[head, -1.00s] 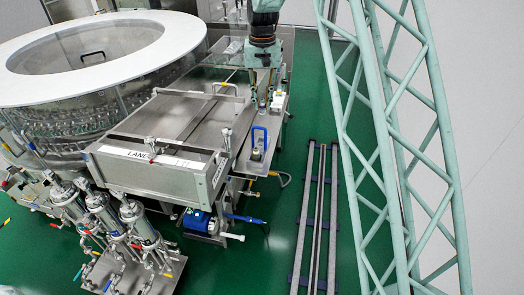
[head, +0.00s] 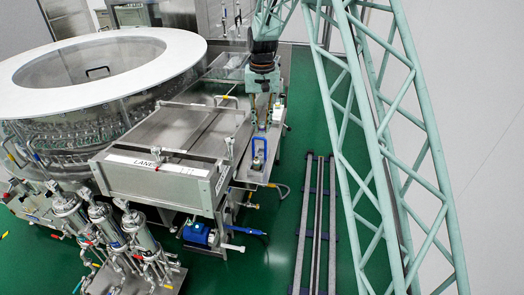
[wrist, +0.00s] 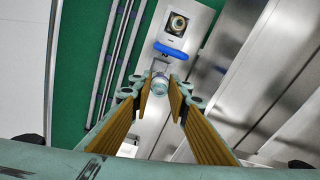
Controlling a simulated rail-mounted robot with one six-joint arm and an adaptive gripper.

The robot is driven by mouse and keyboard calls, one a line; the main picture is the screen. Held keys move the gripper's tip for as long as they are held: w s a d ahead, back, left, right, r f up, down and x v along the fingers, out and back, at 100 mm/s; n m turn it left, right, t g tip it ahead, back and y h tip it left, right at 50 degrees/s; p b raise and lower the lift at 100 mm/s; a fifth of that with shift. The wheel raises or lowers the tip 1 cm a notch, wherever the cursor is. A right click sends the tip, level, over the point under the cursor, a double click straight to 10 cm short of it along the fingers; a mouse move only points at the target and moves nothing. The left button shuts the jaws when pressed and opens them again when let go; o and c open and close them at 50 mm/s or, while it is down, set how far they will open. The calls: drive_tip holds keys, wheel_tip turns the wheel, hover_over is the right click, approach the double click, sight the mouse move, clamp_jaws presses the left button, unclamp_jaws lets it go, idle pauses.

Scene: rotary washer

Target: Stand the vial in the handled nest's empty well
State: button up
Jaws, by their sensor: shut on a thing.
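My gripper (wrist: 161,88) is shut on a small clear vial (wrist: 160,84), which shows between the fingertips in the wrist view. In the head view my gripper (head: 261,126) points down over the narrow steel side shelf, just behind the blue handle. The nest with the blue handle (wrist: 171,49) is ahead of the vial in the wrist view; it also shows in the head view (head: 258,161). The vial is too small to make out in the head view.
The steel lane housing (head: 160,180) stands left of the shelf (head: 268,167), with the round white-topped washer (head: 110,45) beyond it. A light block (head: 279,112) sits behind my gripper on the shelf. Floor rails (head: 315,225) run along the right.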

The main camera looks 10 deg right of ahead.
sight(262, 136)
drive_tip(key=shift+f, duration=3)
drive_tip(key=shift+f+p, duration=0.35)
drive_tip(key=shift+f, duration=1.45)
drive_tip(key=shift+f, duration=0.2)
drive_tip(key=o, duration=0.7)
drive_tip(key=shift+r, duration=0.2)
wheel_tip(262, 136, up, 11)
drive_tip(key=shift+r+b, duration=0.15)
drive_tip(key=shift+b, duration=0.2)
drive_tip(key=shift+r, duration=0.35)
